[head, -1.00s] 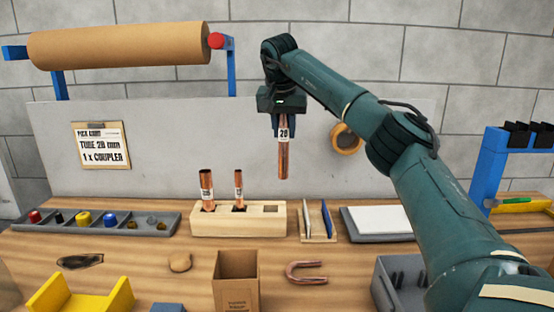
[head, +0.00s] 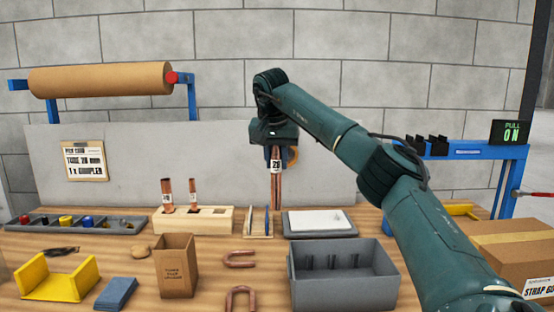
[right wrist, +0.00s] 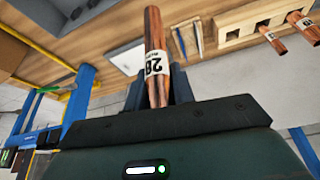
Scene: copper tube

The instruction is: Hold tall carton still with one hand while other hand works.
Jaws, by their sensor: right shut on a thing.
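The tall carton (head: 176,266) is an open-topped brown box standing upright on the bench, left of centre in the head view. No gripper touches it. My right gripper (head: 275,155) is shut on a copper tube (head: 276,190) with a white label reading 28. The tube hangs upright above the bench, behind and to the right of the carton. In the right wrist view the tube (right wrist: 155,60) sits between the fingers (right wrist: 160,90). My left gripper is not in view.
A wooden rack (head: 190,220) holds two copper tubes. Copper U-bends (head: 240,259) lie right of the carton, near a grey bin (head: 340,280). A yellow cradle (head: 55,280) and blue block (head: 117,294) are at left. A cardboard box (head: 515,250) stands at right.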

